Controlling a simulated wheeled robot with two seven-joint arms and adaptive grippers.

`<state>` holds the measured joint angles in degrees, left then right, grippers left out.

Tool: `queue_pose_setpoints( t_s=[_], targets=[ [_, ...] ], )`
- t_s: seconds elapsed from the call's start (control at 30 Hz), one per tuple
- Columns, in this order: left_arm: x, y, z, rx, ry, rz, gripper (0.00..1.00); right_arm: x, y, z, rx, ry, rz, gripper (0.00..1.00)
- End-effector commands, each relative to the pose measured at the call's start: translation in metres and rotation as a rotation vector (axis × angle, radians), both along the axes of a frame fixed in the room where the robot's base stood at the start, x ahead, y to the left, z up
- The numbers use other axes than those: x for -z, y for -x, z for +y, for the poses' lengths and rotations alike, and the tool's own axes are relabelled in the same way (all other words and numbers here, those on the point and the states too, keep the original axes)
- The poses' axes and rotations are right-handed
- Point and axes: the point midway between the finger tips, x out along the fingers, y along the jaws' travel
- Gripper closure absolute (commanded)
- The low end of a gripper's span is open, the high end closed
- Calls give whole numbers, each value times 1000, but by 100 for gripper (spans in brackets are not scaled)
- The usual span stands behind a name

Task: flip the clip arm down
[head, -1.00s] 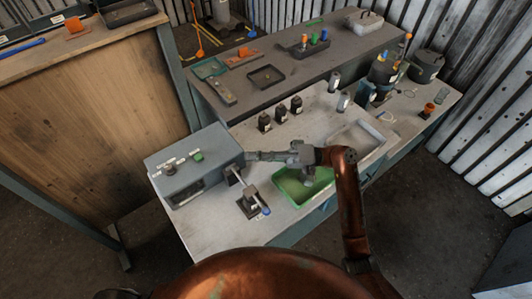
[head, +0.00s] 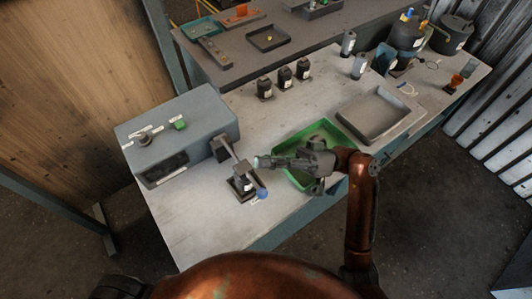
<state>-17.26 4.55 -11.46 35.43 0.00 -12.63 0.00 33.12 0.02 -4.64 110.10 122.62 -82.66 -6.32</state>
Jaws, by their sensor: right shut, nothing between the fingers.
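A grey box-shaped housing (head: 190,130) stands at the left end of the pale bench. A light metal arm (head: 232,156) reaches from a dark bracket on its right side down toward a small black-based fixture (head: 241,188). I cannot tell which part is the clip arm. The fixture has a blue-tipped lever (head: 262,194) at its right. My right gripper (head: 259,162) comes in from the right, its fingers shut and empty, pointing left. Its tips are just right of the metal arm; I cannot tell whether they touch. My left gripper is out of view.
A green tray (head: 333,130) lies beneath and behind my right gripper. A grey tray (head: 403,130) sits farther right. Several dark bottles (head: 285,77) stand behind. A green button (head: 180,124) is on top of the housing. The bench front left is clear.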

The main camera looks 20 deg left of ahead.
Motion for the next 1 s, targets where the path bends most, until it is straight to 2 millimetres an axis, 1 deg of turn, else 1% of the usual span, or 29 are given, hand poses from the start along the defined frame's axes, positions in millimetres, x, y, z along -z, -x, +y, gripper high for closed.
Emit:
queue_pose_setpoints(
  t_s=[0.03,0.2,0.77,0.87,0.97,1.0],
  targets=[
    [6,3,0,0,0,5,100,5,0,-1,-1,-8,-4,100],
    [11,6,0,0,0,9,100,7,2,-3,0,-25,-21,100],
    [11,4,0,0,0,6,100,5,2,-3,0,-29,-25,100],
    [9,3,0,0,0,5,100,-3,1,-3,1,-30,-27,100],
    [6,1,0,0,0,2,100,-18,-1,-3,1,-29,-30,100],
    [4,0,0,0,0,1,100,-25,-3,-3,2,-30,-31,100]
  ],
)
